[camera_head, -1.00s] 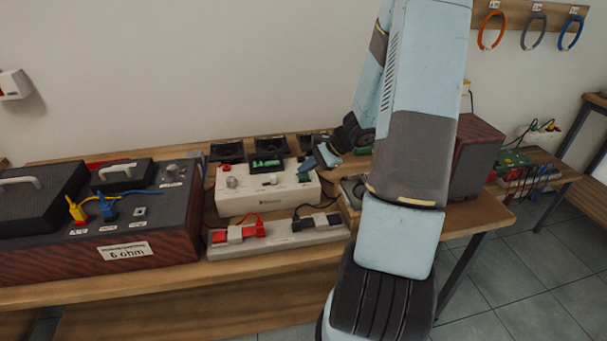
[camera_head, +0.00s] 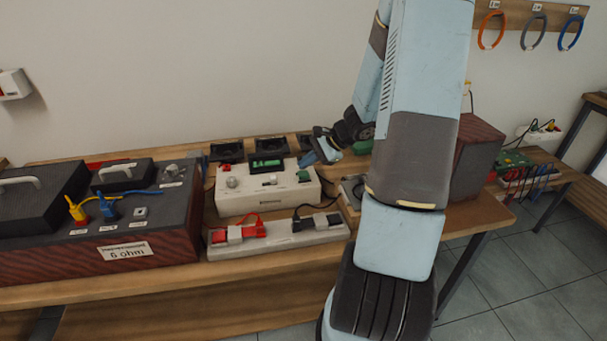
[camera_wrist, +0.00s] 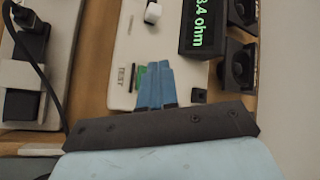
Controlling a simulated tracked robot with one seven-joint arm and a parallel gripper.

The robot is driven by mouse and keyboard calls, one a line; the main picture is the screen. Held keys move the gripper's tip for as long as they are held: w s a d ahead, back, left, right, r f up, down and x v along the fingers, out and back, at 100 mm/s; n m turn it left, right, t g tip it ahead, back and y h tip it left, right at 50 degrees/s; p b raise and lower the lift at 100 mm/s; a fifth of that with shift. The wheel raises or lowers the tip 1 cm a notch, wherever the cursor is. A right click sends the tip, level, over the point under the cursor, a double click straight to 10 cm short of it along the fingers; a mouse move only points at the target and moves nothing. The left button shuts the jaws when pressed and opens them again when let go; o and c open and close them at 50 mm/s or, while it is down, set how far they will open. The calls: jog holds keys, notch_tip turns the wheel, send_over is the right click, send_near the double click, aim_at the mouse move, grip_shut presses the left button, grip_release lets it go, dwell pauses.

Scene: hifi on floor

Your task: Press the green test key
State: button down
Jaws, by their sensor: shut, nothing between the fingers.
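The green test key (camera_head: 304,176) sits at the right end of the white meter box (camera_head: 262,203), near the front edge. In the wrist view the green key (camera_wrist: 140,79) is partly hidden beside my blue fingers, near a "TEST" label. My gripper (camera_head: 308,158) is shut and empty, just above and behind the key in the head view. In the wrist view the shut gripper (camera_wrist: 154,68) points over the box. Its fingers look apart from the key in the head view. The display (camera_head: 267,164) shows green digits; in the wrist view the display (camera_wrist: 202,28) ends in ".4 ohm".
A large box (camera_head: 158,229) labelled "6 ohm" stands left. Several black holders (camera_head: 272,147) line the back. My arm hides part of the bench's right side.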

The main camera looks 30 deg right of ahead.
aim_at(306, 174)
jog(key=shift+r, duration=0.15)
jog(key=shift+r, duration=2.35)
jog(key=shift+a+r, duration=0.15)
jog(key=s+a+r+n+g+h, duration=0.2)
jog(key=s+a+r+n+h, duration=0.1)
jog(key=s+a+r+n, duration=0.65)
jog(key=s+a+r+n+t+h, duration=0.1)
jog(key=s+r+n+h, duration=0.3)
jog(key=s+r, duration=0.8)
jog(key=s+n+t, duration=0.1)
jog(key=s+n, duration=0.1)
jog(key=shift+s+a+t+h, duration=0.2)
jog(key=shift+s+t+h, duration=0.1)
jog(key=shift+t+h, duration=0.1)
